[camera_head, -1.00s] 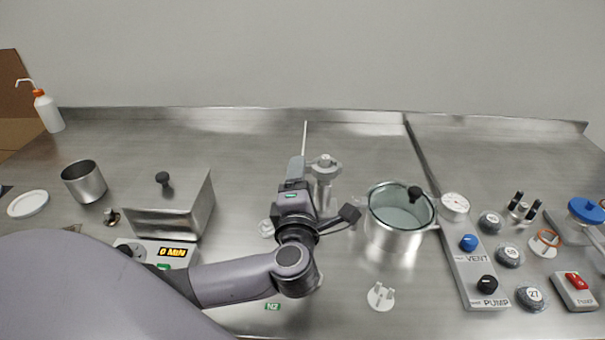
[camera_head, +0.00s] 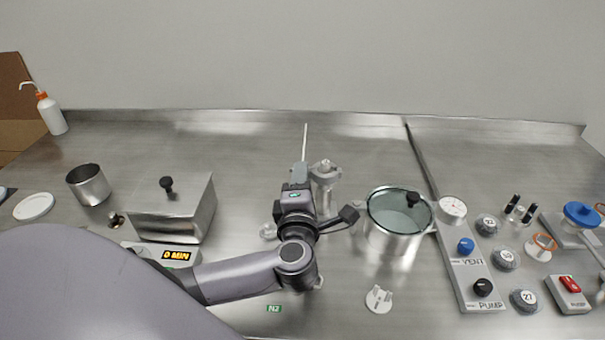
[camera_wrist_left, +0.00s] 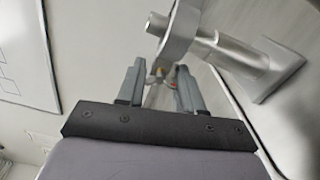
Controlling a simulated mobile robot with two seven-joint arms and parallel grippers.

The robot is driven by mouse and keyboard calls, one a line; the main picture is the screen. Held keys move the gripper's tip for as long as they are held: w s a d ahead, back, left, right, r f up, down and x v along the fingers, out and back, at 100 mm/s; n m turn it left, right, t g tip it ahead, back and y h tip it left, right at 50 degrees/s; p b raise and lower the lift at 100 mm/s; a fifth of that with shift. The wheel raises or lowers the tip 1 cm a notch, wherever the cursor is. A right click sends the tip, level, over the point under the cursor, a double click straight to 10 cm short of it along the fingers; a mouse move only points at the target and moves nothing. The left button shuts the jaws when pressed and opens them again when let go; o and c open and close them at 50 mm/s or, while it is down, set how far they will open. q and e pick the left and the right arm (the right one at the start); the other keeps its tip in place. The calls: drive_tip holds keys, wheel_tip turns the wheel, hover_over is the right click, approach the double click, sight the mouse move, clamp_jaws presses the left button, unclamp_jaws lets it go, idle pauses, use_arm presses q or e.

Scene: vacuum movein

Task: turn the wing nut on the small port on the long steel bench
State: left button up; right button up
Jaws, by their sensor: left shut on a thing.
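The small port (camera_head: 326,172) is a grey upright fitting with a round clamp-like top, standing on the long steel bench (camera_head: 360,150) behind and left of the glass-lidded pot. In the left wrist view the port's steel pipe and flange (camera_wrist_left: 182,32) fill the upper middle. My left gripper (camera_wrist_left: 160,82) reaches to the port's left side and is shut on a small part at the clamp, which I take for the wing nut (camera_wrist_left: 158,75). The fingers hide most of it, so its angle cannot be told. My right gripper is not in view.
The lidded pot (camera_head: 398,220) stands close on the right of my left gripper. A steel box (camera_head: 172,208) with a black knob is at left. The vent and pump panel (camera_head: 468,262) is at right. The back middle of the bench is mostly clear.

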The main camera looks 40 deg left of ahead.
use_arm(q)
drive_tip(key=shift+m+p, duration=0.35)
drive_tip(key=shift+m, duration=0.25)
drive_tip(key=o, duration=1.1)
drive_tip(key=shift+c, duration=0.2)
drive_tip(key=shift+s, duration=0.1)
drive_tip(key=v, duration=0.7)
drive_tip(key=shift+b, duration=0.45)
drive_tip(key=shift+s+d, duration=0.1)
